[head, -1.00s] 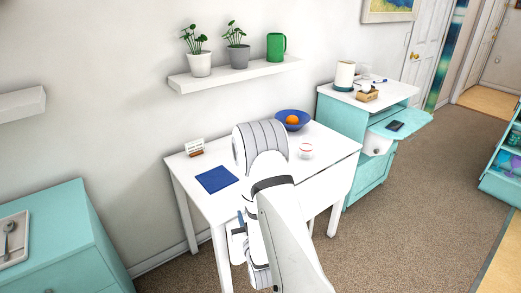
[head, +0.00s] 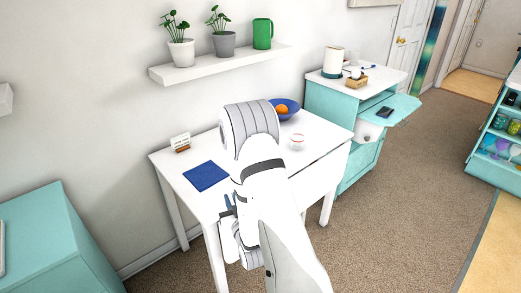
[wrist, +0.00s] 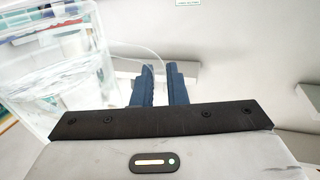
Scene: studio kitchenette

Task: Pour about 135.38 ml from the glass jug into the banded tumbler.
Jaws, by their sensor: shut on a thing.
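The glass jug (wrist: 70,58) is a large clear vessel filling the left of the wrist view. Its thin clear handle runs to my gripper (wrist: 158,70), whose two dark blue fingers are close together on it. In the head view my gripper (head: 228,206) is at the white table's front left edge, partly hidden by my arm; I cannot make out the jug there. The banded tumbler (head: 297,142), small and clear with a red band, stands upright on the table, right of my arm and apart from the gripper. Its contents are too small to tell.
The white table (head: 310,165) also holds a blue cloth (head: 206,176), a small card stand (head: 181,143) and a blue bowl (head: 291,117) with an orange (head: 281,110). A shelf (head: 215,65) hangs above. A teal cabinet (head: 318,100) stands to the right.

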